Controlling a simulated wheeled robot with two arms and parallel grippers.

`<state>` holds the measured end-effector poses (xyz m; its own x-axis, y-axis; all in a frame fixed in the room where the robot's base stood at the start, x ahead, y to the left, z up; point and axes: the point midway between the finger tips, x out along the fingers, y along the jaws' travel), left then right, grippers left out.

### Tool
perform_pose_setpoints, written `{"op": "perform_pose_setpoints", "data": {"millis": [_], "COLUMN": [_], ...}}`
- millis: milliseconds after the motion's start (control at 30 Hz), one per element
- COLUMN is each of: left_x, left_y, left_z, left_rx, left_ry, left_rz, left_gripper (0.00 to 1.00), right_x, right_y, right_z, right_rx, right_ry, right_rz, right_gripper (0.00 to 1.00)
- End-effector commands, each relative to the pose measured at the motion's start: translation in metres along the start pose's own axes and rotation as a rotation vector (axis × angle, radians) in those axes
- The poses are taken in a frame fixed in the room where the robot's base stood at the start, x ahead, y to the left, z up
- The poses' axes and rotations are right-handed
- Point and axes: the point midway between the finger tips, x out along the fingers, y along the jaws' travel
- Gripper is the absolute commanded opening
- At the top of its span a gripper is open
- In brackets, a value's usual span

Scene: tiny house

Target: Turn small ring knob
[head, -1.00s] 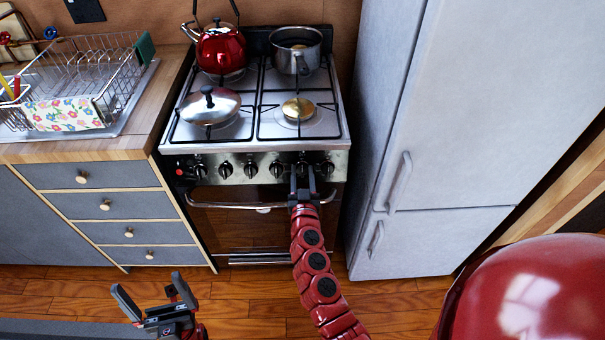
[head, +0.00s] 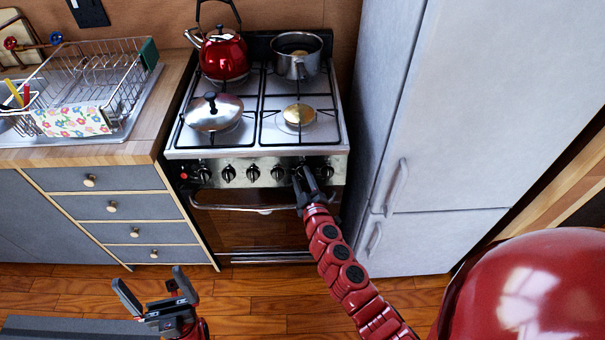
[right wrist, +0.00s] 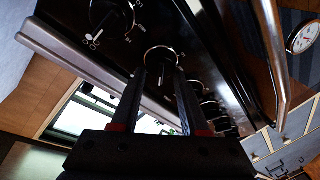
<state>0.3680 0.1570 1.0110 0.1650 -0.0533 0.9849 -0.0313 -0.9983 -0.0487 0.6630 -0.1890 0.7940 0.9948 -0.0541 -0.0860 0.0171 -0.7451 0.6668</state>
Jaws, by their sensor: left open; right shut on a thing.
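A row of black knobs with shiny rings runs along the front panel of the stove (head: 262,156). My right gripper (head: 306,180) is at the panel, right of centre, with its jaws closed on one small ring knob. In the right wrist view this small ring knob (right wrist: 161,57) shows between the two fingertips (right wrist: 163,75), its ring visible around them. The fingers partly hide it in the head view, and I cannot read its pointer clearly. My left gripper (head: 158,293) is open and empty, low over the floor, away from the stove.
The oven handle (head: 250,209) crosses just below the knobs. A neighbouring knob (right wrist: 112,18) sits close by. A red kettle (head: 224,54), a pot (head: 298,58) and a lidded pan (head: 214,112) stand on the hob. The fridge (head: 440,130) stands close on the right.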

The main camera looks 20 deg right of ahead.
Motion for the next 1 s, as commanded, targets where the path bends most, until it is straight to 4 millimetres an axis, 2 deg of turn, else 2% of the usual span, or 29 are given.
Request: {"op": "perform_pose_setpoints", "data": {"millis": [100,400,700,1000], "left_x": [0.014,0.033,0.042,0.043], "left_y": [-0.001,-0.002,-0.002,-0.002], "left_z": [-0.002,-0.006,-0.007,-0.007], "left_rx": [0.000,0.000,0.000,0.000], "left_ry": [0.000,0.000,0.000,0.000], "left_rz": [0.000,0.000,0.000,0.000], "left_gripper": [1.00,1.00,1.00,1.00], "right_x": [-0.001,-0.001,-0.001,0.000], "right_y": [0.002,0.001,-0.001,-0.002], "right_z": [-0.002,-0.001,0.001,0.002], "right_rx": [-0.098,-0.299,-0.399,-0.421], "right_ry": [-0.003,-0.004,-0.004,-0.003], "right_rz": [-0.035,-0.101,-0.135,-0.141], "right_gripper": [0.00,0.00,0.00,0.00]}}
